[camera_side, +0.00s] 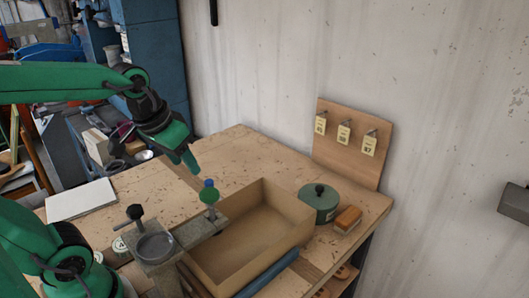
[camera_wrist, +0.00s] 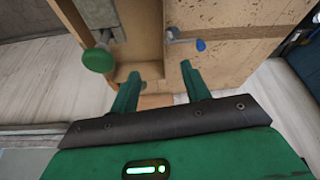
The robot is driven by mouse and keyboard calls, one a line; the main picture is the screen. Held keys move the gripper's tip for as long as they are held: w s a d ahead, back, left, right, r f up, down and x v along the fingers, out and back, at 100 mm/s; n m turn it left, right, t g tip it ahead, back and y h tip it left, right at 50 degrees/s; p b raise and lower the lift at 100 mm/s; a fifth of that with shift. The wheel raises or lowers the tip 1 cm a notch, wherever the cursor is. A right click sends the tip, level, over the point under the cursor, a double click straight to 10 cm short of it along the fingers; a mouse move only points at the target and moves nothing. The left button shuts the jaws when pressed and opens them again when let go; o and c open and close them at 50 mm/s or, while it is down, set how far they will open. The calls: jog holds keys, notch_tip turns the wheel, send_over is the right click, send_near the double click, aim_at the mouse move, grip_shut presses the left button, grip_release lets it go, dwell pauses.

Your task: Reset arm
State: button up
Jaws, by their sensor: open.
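My gripper (camera_side: 188,160) is green and hangs in the air above the bench, left of and a little above a blue-topped knob. In the wrist view its two fingers (camera_wrist: 158,90) stand apart with nothing between them, so it is open and empty. My arm reaches in from the left in the side view. Below the gripper in the wrist view are a wooden surface, a round green knob (camera_wrist: 98,60) and a small blue knob (camera_wrist: 201,45) on a grey stem.
An open wooden box (camera_side: 245,240) sits on the bench (camera_side: 235,150). A green lidded pot (camera_side: 320,203) and an orange-brown block (camera_side: 348,218) stand right of it. A board with hanging tags (camera_side: 352,145) leans on the wall. A grey dish (camera_side: 155,247) sits at front left.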

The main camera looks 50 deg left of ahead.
jog(key=shift+m+t, duration=0.7)
jog(key=shift+m, duration=0.2)
jog(key=shift+s+d+f, duration=0.1)
jog(key=shift+s+d, duration=0.3)
jog(key=shift+s, duration=0.35)
jog(key=shift+s+d+r, duration=0.1)
jog(key=shift+s+d, duration=0.25)
jog(key=shift+s, duration=0.4)
jog(key=shift+s+d+f, duration=0.1)
jog(key=shift+s+d, duration=0.3)
jog(key=shift+s, duration=0.35)
